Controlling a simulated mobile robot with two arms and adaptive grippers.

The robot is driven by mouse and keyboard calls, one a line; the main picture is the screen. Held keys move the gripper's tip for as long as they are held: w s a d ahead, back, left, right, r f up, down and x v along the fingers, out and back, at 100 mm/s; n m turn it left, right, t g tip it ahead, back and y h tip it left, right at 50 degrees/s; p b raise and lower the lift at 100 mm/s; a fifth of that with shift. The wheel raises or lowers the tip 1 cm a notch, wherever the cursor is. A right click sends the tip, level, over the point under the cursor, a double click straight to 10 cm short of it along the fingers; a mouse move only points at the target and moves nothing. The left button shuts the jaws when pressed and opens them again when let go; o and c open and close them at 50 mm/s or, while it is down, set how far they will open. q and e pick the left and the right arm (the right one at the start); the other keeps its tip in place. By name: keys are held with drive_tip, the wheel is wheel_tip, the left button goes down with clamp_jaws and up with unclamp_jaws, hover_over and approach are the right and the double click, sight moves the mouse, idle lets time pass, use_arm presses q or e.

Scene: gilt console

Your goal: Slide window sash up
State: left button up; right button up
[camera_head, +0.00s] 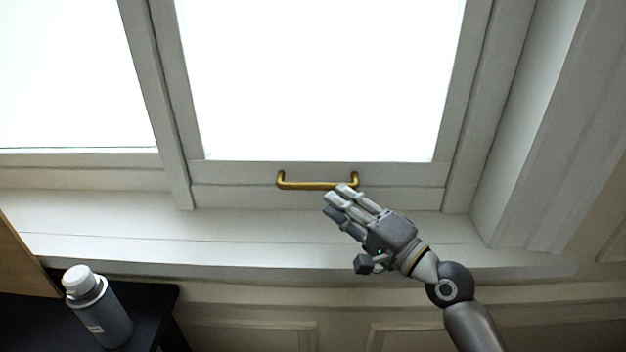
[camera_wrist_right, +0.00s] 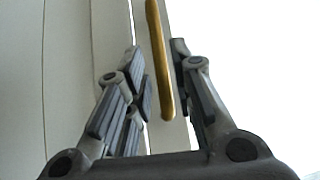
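The window sash (camera_head: 225,174) has a white frame around a bright pane, and its bottom rail is low, just above the sill. A brass bar handle (camera_head: 310,185) is fixed on that rail. My right gripper (camera_head: 342,197) is at the right end of the handle in the head view. In the right wrist view my right gripper (camera_wrist_right: 160,85) is open, and the brass handle (camera_wrist_right: 160,65) runs between its fingers with a gap on each side. Whether it touches a finger further along is hidden. My left gripper is in neither view.
The white sill (camera_head: 130,232) runs below the sash and is clear. A grey bottle with a white cap (camera_head: 103,315) stands on a dark table (camera_head: 155,300) at lower left. A second window panel (camera_head: 75,158) is on the left, and a deep white jamb (camera_head: 525,130) on the right.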

sight(315, 186)
drive_tip(key=x, duration=0.3)
drive_tip(key=shift+w+a+r+p, duration=0.1)
drive_tip(key=shift+w+a+p, duration=0.1)
drive_tip(key=shift+a+p, duration=0.1)
drive_tip(key=x, duration=0.3)
drive_tip(key=shift+w+a, duration=0.15)
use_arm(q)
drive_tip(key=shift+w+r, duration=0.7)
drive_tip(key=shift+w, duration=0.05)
use_arm(e)
drive_tip(key=c, duration=0.4)
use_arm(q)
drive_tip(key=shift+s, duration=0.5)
use_arm(e)
clamp_jaws()
